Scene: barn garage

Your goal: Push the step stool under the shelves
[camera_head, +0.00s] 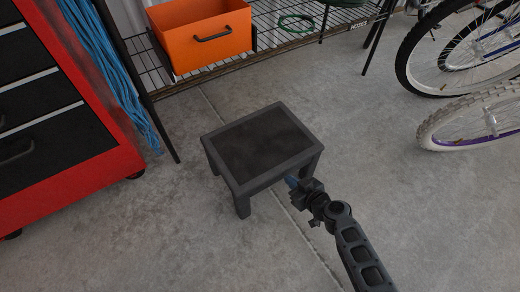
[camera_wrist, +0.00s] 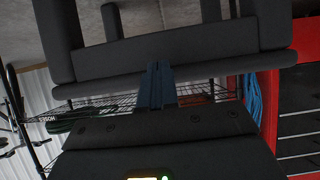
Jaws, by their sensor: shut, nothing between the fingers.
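The step stool (camera_head: 255,142) is dark grey with a flat square top and short legs. It stands upright on the concrete floor, in front of the shelves and apart from them. The wire shelves (camera_head: 287,25) run along the back wall. My gripper (camera_head: 292,182) is shut and empty at the stool's near right side, close to its edge; whether it touches cannot be told. In the wrist view, the shut blue fingers (camera_wrist: 155,85) point at the stool's dark frame (camera_wrist: 190,45), with the wire shelf behind.
A red tool cabinet (camera_head: 75,160) stands at the left, with a blue cord (camera_head: 108,60) hanging beside it. An orange bin (camera_head: 203,35) sits on the low wire shelf. Bicycles (camera_head: 450,60) stand at the right. The floor between stool and shelf is clear.

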